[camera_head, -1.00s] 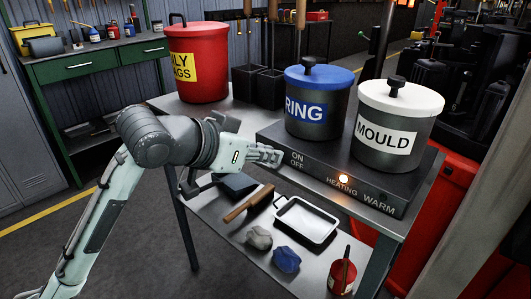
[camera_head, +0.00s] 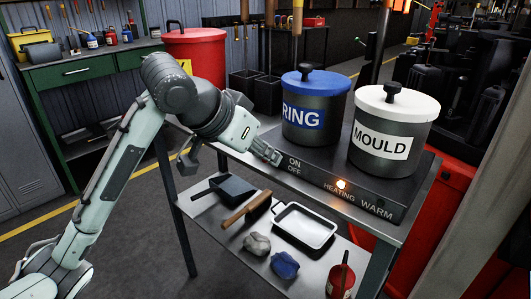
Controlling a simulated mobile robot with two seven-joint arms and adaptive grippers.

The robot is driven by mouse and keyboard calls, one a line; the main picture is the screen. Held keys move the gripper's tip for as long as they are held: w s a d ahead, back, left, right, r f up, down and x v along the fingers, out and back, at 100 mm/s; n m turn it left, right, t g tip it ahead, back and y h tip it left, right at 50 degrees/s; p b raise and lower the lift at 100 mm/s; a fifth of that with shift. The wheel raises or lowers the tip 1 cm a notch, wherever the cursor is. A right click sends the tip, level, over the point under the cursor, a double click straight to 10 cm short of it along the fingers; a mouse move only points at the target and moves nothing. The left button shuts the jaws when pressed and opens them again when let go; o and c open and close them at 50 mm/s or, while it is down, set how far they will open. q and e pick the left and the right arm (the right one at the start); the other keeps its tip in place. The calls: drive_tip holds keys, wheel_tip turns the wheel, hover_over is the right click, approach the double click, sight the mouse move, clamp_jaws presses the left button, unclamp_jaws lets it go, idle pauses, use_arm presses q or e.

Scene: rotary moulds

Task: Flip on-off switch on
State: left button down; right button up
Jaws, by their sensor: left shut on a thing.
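The grey heating unit (camera_head: 318,176) lies on the upper shelf of the metal cart, with ON, OFF, HEATING and WARM printed on its front. A small lamp (camera_head: 341,184) above HEATING glows orange. My left gripper (camera_head: 275,156) is at the unit's left front, right beside the ON and OFF labels. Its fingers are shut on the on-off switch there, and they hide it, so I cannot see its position. My right gripper is not in view.
A blue-lidded RING pot (camera_head: 315,108) and a white-lidded MOULD pot (camera_head: 391,134) stand on the unit. A red drum (camera_head: 203,52) stands behind my left arm. The lower shelf holds a white tray (camera_head: 304,226), a brush (camera_head: 246,210) and a red can (camera_head: 340,277).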

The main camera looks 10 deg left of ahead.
use_arm(q)
drive_tip(key=c, duration=1.6)
unclamp_jaws()
drive_tip(key=shift+o, duration=0.2)
drive_tip(key=v, duration=1.2)
